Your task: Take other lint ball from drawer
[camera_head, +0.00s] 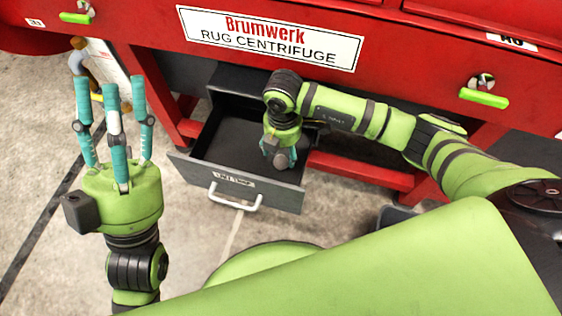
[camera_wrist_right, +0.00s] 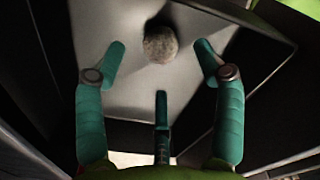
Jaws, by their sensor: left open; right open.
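The lint drawer (camera_head: 231,188) is pulled out below the red centrifuge, with a white handle and a label on its grey front. A round grey lint ball (camera_wrist_right: 160,45) lies on the drawer floor in the right wrist view. It is hidden in the head view. My right gripper (camera_head: 283,160) reaches down into the right part of the drawer. In the wrist view its teal fingers are spread open, with the ball just beyond the fingertips and apart from them. My left gripper (camera_head: 112,97) is open and empty, fingers pointing up, left of the drawer.
The red rug centrifuge (camera_head: 400,50) spans the back, with a sign (camera_head: 270,37) and green handles (camera_head: 484,97). Its red lower frame runs beside the drawer. A dark bin edge (camera_head: 393,217) shows right of the drawer. Concrete floor is clear in front.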

